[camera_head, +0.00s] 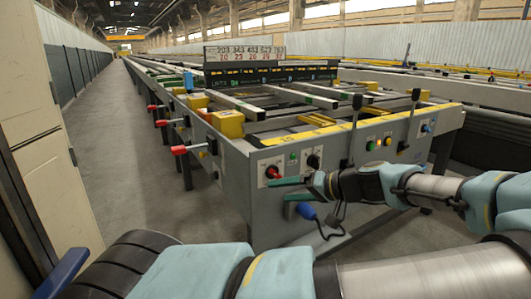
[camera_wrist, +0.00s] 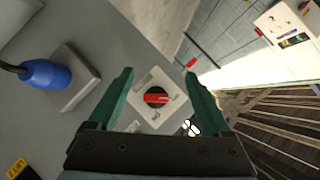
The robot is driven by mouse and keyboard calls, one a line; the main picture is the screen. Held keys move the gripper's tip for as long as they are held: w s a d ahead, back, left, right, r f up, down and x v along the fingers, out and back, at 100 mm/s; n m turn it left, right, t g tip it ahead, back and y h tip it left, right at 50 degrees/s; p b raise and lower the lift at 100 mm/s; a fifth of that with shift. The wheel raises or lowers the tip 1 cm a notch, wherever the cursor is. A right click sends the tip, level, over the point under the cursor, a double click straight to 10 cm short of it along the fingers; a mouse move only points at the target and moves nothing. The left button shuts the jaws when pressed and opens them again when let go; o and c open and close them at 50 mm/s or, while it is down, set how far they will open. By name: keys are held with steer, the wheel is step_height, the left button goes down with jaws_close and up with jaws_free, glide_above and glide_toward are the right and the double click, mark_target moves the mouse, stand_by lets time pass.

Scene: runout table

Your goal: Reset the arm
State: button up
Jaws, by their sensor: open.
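My arm reaches in from the right in the head view, and my gripper (camera_head: 287,196) is at the near end panel of the runout table (camera_head: 262,228). In the wrist view my gripper (camera_wrist: 158,90) is open, its two green fingers apart. A red rotary switch (camera_wrist: 156,98) on a square pale plate shows between the fingers. The same red switch (camera_head: 272,172) shows in the head view just above the fingers. Nothing is held between the fingers. I cannot tell whether the fingertips touch the plate.
A blue plug (camera_wrist: 45,74) with a cable sits beside the switch; it also hangs below my gripper in the head view (camera_head: 306,211). Red-handled levers (camera_head: 180,149) stick out from the table's left side. Black upright levers (camera_head: 356,106) stand on top. The aisle floor (camera_head: 125,150) at left is clear.

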steer(key=s+a+f+g+h, duration=0.3)
steer(key=a+f+g, duration=0.2)
steer(key=a, duration=0.2)
steer(key=s+a+f+g+h, duration=0.2)
steer(key=s+a+f+g, duration=0.25)
steer(key=a, duration=0.25)
steer(key=a+r+t+h+p, duration=0.1)
steer(key=r+h+p, duration=0.1)
steer(key=r+p, duration=0.9)
steer(key=a+r+t+h+p, duration=0.1)
steer(key=a+r+h+p, duration=0.1)
steer(key=r+p, duration=0.9)
step_height(320, 180, up, 11)
steer(key=shift+a+f+m+t+h, duration=0.25)
steer(key=shift+m+t+h, duration=0.1)
steer(key=shift+h, duration=0.35)
